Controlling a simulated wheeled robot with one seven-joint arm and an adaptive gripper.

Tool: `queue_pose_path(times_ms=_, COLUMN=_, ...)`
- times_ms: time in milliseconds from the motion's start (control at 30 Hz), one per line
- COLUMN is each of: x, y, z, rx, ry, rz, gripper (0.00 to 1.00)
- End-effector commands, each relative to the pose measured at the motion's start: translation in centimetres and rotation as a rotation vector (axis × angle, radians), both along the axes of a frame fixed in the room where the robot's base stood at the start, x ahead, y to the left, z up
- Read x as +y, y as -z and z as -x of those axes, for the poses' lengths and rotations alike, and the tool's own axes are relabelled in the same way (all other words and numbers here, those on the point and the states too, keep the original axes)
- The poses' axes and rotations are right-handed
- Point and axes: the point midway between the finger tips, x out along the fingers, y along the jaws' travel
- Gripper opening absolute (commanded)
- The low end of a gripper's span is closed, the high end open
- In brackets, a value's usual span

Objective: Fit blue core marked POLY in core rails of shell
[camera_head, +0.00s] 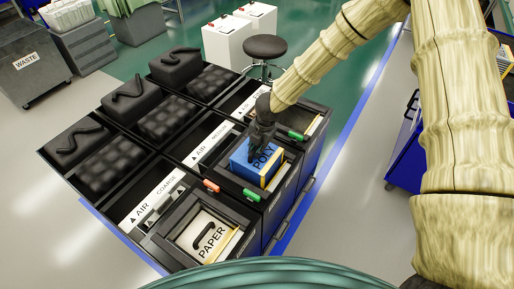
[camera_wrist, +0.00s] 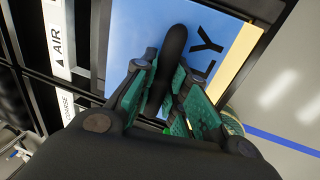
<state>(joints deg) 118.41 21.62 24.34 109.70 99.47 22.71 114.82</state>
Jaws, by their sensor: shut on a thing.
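The blue core (camera_head: 255,158) marked POLY has a yellowish edge on its right side and sits tilted at the middle shell (camera_head: 287,172) of the front row. Its lower part is hidden by the shell wall, so I cannot tell if it is in the rails. In the wrist view the blue core (camera_wrist: 140,30) shows its lettering, partly covered. My gripper (camera_head: 262,133) is above it, shut on the core's black handle (camera_wrist: 172,55), with green-padded fingers (camera_wrist: 175,100) on both sides of the handle.
A shell (camera_head: 240,222) with a white core marked PAPER (camera_head: 208,238) stands nearer. Labelled AIR strips (camera_head: 157,200) and black padded pieces (camera_head: 110,165) lie to the left. A grey WASTE bin (camera_head: 30,62), a stool (camera_head: 265,46) and a blue cart (camera_head: 405,160) stand around.

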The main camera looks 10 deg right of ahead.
Motion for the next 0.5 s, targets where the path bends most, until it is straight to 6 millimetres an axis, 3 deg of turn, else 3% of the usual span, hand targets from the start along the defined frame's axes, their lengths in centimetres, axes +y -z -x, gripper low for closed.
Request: queue_pose_path(times_ms=500, x=0.04, y=0.83, z=-0.07, rx=-0.002, ry=0.000, rz=-0.001, gripper=0.00)
